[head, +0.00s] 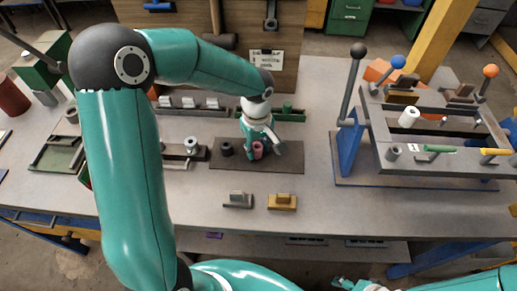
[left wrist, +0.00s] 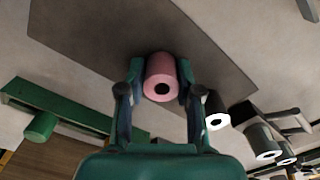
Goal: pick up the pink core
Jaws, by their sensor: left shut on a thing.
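The pink core (head: 258,153) is a small upright hollow cylinder over the dark brown mat (head: 284,166) in the head view. My left gripper (head: 262,149) reaches down to it from above, and its fingers partly hide it. In the left wrist view the pink core (left wrist: 160,69) sits between both fingertips of my left gripper (left wrist: 160,80), which are shut on its sides; its dark hole faces the camera. I cannot tell whether its base touches the mat. Part of my right gripper (head: 362,285) shows at the bottom edge, cut off, its jaws unclear.
A black core (head: 226,149) stands on the mat just left of the pink one. A grey block (head: 238,200) and a yellow block (head: 282,201) lie in front. A green rack (head: 290,113) is behind. A blue-legged fixture (head: 350,140) with levers stands right.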

